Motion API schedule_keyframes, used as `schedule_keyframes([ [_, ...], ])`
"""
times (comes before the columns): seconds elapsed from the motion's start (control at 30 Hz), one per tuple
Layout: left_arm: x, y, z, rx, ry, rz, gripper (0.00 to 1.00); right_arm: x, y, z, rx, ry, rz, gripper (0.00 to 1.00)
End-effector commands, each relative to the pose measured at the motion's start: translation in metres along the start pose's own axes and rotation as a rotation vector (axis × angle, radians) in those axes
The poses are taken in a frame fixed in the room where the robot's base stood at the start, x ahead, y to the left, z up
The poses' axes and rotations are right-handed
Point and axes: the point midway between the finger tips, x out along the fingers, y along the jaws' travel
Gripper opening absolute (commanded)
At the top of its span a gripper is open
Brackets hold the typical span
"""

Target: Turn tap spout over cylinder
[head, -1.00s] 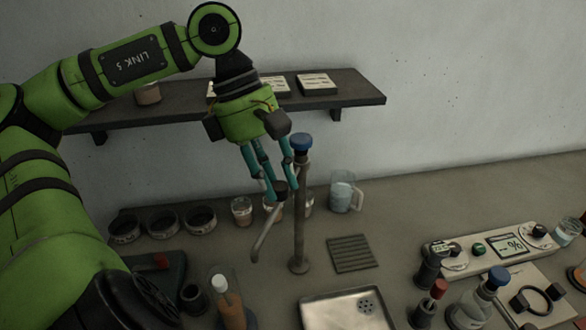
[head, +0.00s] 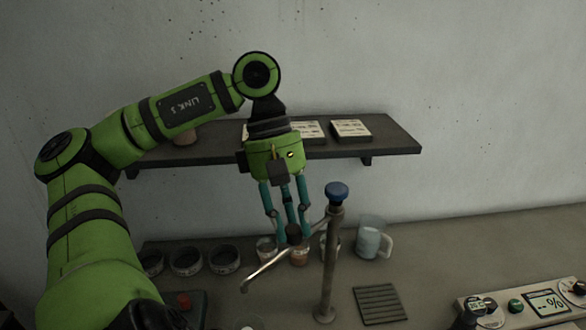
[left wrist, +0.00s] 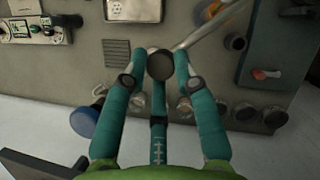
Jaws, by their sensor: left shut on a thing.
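The tap is a thin metal post (head: 328,265) with a blue knob (head: 337,188) on top. Its spout (head: 268,270) slants from the upper post down to the left. My left gripper (head: 293,232) points down over the spout, left of the post. It is shut on the spout at a dark round grip (left wrist: 160,65), which shows between the fingertips in the left wrist view. Small glass vessels (head: 300,257) stand behind the spout, partly hidden. I cannot tell which vessel is the cylinder. My right gripper is not in view.
A wall shelf (head: 395,140) is behind my left gripper. A glass jug (head: 370,238) stands right of the post, near a ribbed mat (head: 380,304). Several dark rings (head: 187,260) stand at the left. A metal tray (left wrist: 133,10) lies by the mat.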

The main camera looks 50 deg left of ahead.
Motion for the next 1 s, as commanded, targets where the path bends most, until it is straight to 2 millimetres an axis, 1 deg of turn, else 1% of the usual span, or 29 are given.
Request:
schedule_keyframes([
  [0.03,0.003,-0.002,-0.001,-0.001,0.004,-0.014,0.00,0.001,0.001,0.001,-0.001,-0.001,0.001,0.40],
  [0.13,0.003,-0.002,-0.001,-0.001,0.004,-0.014,0.00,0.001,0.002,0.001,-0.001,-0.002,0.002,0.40],
  [0.17,0.003,-0.002,-0.001,-0.001,0.004,-0.014,0.37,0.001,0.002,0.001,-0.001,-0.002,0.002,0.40],
  [0.2,0.003,-0.002,-0.001,-0.001,0.004,-0.014,0.51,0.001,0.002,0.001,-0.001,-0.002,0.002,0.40],
  [0.53,0.000,-0.001,-0.001,-0.002,0.002,-0.005,0.51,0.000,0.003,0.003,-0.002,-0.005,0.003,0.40],
  [0.63,-0.006,-0.001,-0.001,-0.006,0.004,-0.004,0.51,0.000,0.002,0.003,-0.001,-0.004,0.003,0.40],
  [0.77,-0.026,-0.001,-0.001,-0.007,0.006,-0.005,0.51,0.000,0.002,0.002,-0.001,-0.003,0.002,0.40],
  [1.0,-0.078,-0.001,-0.002,-0.007,0.006,-0.005,0.51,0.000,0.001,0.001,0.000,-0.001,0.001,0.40],
])
